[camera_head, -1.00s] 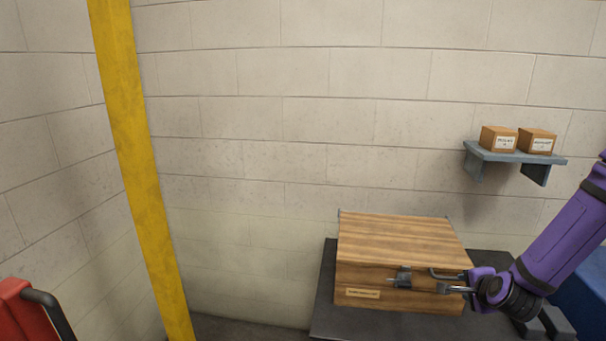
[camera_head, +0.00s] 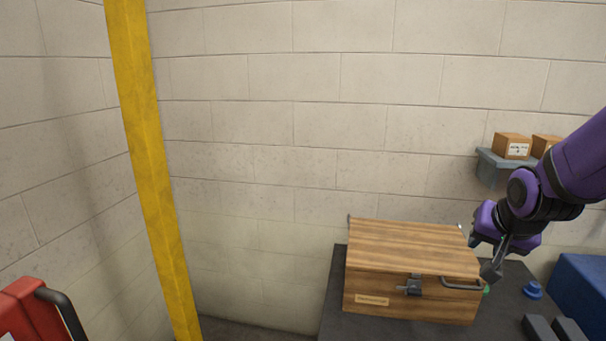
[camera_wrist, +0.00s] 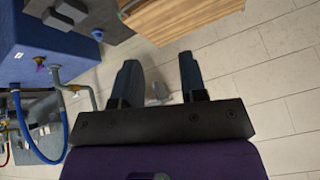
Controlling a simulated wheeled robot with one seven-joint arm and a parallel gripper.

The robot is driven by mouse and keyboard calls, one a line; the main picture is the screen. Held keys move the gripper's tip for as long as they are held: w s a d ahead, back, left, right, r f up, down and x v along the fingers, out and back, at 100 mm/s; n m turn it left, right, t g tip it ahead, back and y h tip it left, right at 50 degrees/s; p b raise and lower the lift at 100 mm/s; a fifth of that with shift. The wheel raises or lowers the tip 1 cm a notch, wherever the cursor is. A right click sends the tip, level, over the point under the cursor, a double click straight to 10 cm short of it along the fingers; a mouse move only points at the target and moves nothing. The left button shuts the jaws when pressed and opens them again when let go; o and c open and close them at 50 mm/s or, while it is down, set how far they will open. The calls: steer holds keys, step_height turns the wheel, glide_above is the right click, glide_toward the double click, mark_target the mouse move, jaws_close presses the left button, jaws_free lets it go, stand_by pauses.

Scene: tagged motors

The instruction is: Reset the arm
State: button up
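My purple arm comes in from the right in the head view, and my gripper (camera_head: 494,268) hangs at the right end of a wooden box, apart from or just in front of it. Part of the box (camera_wrist: 185,18) also shows at the top of the wrist view.
The box stands on a dark table (camera_head: 335,300). A blue knob (camera_head: 532,289) and a blue block (camera_head: 582,285) are to its right. A wall shelf (camera_head: 492,165) holds small cartons (camera_head: 512,146). A yellow post (camera_head: 150,170) and a red object (camera_head: 30,310) are left.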

steer(key=s+a+r+n, duration=0.2)
steer(key=s+r, duration=0.4)
steer(key=s, duration=0.3)
steer(key=s+a+r+n+g+y, duration=0.1)
steer(key=s+r+n, duration=0.3)
steer(key=s, duration=0.5)
step_height(320, 180, up, 2)
steer(key=shift+a+r, duration=0.1)
steer(key=shift+a, duration=0.6)
steer(key=shift+o, duration=0.3)
